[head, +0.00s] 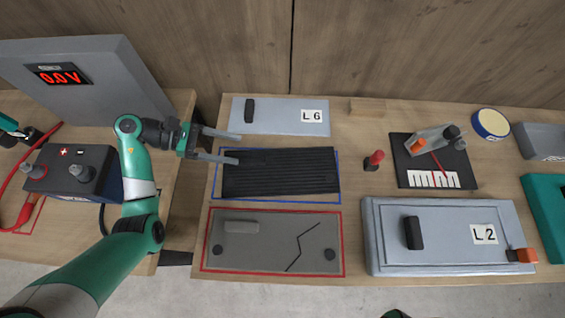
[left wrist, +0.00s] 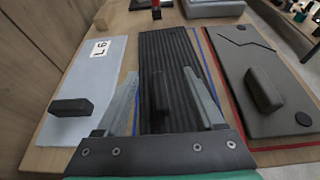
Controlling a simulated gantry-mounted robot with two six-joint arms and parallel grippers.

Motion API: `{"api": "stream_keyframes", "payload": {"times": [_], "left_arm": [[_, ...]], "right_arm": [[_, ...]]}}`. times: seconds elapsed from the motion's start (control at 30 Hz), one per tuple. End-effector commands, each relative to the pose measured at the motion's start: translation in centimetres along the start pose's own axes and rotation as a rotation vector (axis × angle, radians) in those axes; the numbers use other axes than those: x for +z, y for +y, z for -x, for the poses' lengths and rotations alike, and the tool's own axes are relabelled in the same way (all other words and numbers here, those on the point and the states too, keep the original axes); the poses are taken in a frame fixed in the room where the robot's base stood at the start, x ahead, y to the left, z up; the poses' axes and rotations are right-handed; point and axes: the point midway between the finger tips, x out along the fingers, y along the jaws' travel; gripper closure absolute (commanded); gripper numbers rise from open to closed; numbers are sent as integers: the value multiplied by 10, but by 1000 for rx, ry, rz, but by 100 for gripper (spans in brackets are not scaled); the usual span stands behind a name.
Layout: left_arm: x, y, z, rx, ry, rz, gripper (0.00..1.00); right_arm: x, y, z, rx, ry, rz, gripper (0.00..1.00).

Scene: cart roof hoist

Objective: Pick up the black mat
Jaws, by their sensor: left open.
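The black mat (head: 281,173) is a ribbed dark sheet lying flat inside a blue outline on the wooden bench in the head view. In the left wrist view the mat (left wrist: 170,58) runs away from the gripper, with a darker raised shape on its near part that I cannot make out clearly. My left gripper (head: 239,149) is open, its two grey fingers pointing right at the mat's left end, one finger near the mat's upper left corner. In the left wrist view the gripper (left wrist: 160,80) has its fingers on either side of the mat's near part. Nothing is held.
A grey L6 panel (head: 278,117) lies behind the mat. A dark grey plate (head: 270,252) with a handle lies in front, in a red outline. A grey L2 lid (head: 450,255) sits at right. A red-topped peg (head: 374,160) stands right of the mat. A battery box (head: 75,170) is at left.

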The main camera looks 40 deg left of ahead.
Motion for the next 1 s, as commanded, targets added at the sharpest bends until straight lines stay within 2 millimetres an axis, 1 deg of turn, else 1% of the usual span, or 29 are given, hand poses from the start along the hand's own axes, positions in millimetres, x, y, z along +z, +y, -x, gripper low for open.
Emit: {"api": "stream_keyframes", "payload": {"times": [0.03, 0.1, 0.13, 0.27, 0.33, 0.37, 0.6, 0.7, 0.87, 0.93, 1.0], "left_arm": [[-29, 1, 1, 29, -3, 20, 30], [-39, 3, 7, 53, -4, 35, 30], [-41, 4, 9, 59, -5, 37, 30], [-38, 5, 13, 67, -5, 38, 30], [-37, 5, 8, 65, -5, 38, 30], [-38, 5, 5, 65, -5, 38, 30], [-38, 8, -41, 61, -6, 36, 30], [-37, 9, -50, 63, -6, 36, 30], [-37, 10, -54, 65, -6, 36, 30], [-38, 10, -62, 63, -6, 36, 30], [-39, 11, -75, 62, -5, 35, 30]], "right_arm": [[16, 0, 18, 0, 2, 0, 50], [19, 0, 22, 0, 2, 0, 50], [19, 0, 22, 0, 2, 0, 50], [17, 0, 20, 0, 3, 0, 50], [17, 0, 20, 0, 3, 0, 50], [18, 0, 20, 0, 3, 0, 50], [23, 0, 25, 0, 2, 0, 50], [23, 0, 26, 0, 2, 0, 50], [24, 0, 26, 0, 2, 0, 50], [26, 0, 29, 0, 2, 0, 50], [29, 0, 32, 0, 2, 0, 50]]}}
